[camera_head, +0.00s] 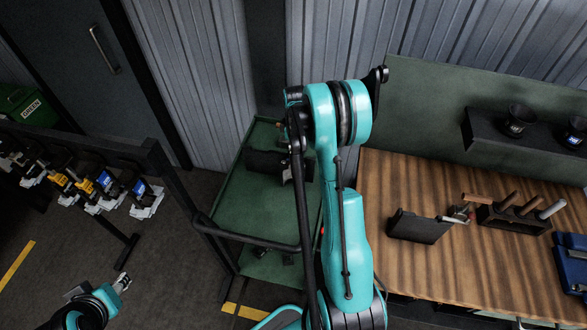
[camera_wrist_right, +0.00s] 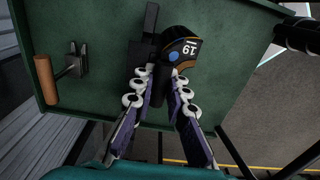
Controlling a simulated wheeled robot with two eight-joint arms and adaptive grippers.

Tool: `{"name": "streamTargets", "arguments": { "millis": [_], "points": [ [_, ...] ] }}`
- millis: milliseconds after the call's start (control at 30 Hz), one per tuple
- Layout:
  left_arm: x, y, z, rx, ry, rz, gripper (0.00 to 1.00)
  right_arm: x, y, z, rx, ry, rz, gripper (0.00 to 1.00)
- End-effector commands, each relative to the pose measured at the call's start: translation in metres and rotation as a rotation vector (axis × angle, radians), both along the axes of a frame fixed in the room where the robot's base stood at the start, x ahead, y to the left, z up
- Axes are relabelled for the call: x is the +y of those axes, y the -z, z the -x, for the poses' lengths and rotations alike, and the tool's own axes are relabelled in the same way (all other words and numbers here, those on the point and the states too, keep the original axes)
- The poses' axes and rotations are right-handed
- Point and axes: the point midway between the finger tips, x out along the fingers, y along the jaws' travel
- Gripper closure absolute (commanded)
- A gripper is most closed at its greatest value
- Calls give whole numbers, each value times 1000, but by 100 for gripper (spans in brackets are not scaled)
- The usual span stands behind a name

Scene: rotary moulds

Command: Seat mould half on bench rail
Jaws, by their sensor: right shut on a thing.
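In the right wrist view, a black piece (camera_wrist_right: 180,52) with an orange edge, a blue dot and a white 19 label lies between the fingers of my right gripper (camera_wrist_right: 164,88), which is shut on it. The piece is over a green surface; I cannot tell whether it touches it. It looks like the mould half. A dark block stands by it, and I cannot make out a rail for certain. In the head view my right gripper is hidden behind its arm. My left gripper (camera_head: 121,282) is low at the left, its jaw state unclear.
The green cart (camera_head: 250,220) carries a dark block (camera_head: 264,163). A wooden-handled clamp (camera_wrist_right: 46,80) is on the green surface. A rack at left holds several labelled parts (camera_head: 104,182). The wooden bench (camera_head: 450,270) carries a black plate (camera_head: 418,227) and a tool block (camera_head: 513,219).

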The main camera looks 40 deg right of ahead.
Motion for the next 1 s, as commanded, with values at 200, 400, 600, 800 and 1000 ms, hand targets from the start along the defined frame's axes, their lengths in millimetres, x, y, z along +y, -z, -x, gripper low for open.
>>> {"name": "streamTargets", "arguments": {
  "millis": [200, 400, 600, 800, 1000],
  "points": [
    [0, -6, 0, 0, 0, 0, 60, -1, -11, 0, -1, 0, 2, 100],
    [0, -10, 0, 0, 0, 0, 60, -1, -19, 0, -1, 0, 2, 100],
    [0, -15, 0, 0, 0, 0, 60, -1, -28, 0, -1, 0, 2, 100],
    [0, -19, 0, 0, 0, 0, 60, -1, -35, 0, -1, 1, 2, 100],
    [0, -22, 0, 0, 0, 0, 60, -1, -41, 0, -1, 0, 2, 100]
  ]
}}
